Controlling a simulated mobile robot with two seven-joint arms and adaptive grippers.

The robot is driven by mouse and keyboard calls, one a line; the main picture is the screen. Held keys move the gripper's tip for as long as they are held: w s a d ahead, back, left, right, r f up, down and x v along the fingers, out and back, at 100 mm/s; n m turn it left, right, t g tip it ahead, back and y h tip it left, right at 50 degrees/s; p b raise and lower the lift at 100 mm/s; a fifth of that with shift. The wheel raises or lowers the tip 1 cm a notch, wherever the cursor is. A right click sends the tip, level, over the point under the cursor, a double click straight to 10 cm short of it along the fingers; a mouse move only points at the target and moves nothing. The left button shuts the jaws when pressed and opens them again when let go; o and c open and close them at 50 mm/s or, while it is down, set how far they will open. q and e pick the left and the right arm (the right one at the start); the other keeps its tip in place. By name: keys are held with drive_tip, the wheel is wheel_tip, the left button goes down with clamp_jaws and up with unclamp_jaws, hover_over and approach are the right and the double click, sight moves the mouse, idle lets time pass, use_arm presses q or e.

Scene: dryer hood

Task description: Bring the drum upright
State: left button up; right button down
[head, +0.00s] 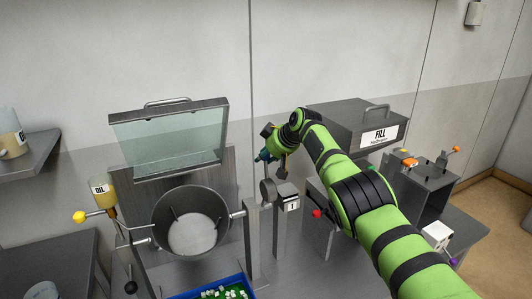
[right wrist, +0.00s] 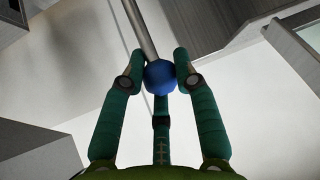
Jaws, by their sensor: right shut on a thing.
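The drum (head: 165,222) is a grey metal cylinder between supports in the head view. Its open mouth faces toward me, so it is tilted, and its light inside shows. A shaft runs from its right side to a round disc (head: 268,191). My right gripper (head: 264,157) is just above that disc. In the right wrist view its fingers close around a blue ball knob (right wrist: 160,77) on the end of a metal rod (right wrist: 144,35). The knob is mostly hidden in the head view. My left gripper is not in view.
A raised glass hood (head: 170,140) stands behind the drum. A yellow-knobbed lever (head: 79,217) is at left, a red knob (head: 317,213) at right. A grey box marked FILL (head: 345,128) stands behind my right arm. A blue tray (head: 205,293) with small pieces sits in front.

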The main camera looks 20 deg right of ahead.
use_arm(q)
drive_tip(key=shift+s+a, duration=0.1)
use_arm(e)
drive_tip(key=shift+a, duration=0.15)
drive_tip(key=c, duration=1.3)
unclamp_jaws()
drive_tip(key=shift+w, duration=0.1)
drive_tip(key=o, duration=0.4)
drive_tip(key=shift+w+f, duration=0.1)
drive_tip(key=shift+c, duration=0.2)
drive_tip(key=shift+w+f, duration=0.2)
drive_tip(key=shift+w, duration=0.15)
drive_tip(key=shift+s+r, duration=0.1)
drive_tip(key=shift+v, duration=0.95)
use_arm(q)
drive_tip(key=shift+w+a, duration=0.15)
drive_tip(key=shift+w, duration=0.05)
use_arm(e)
drive_tip(key=v, duration=0.9)
drive_tip(key=shift+s+r, duration=0.25)
drive_tip(key=shift+r, duration=0.1)
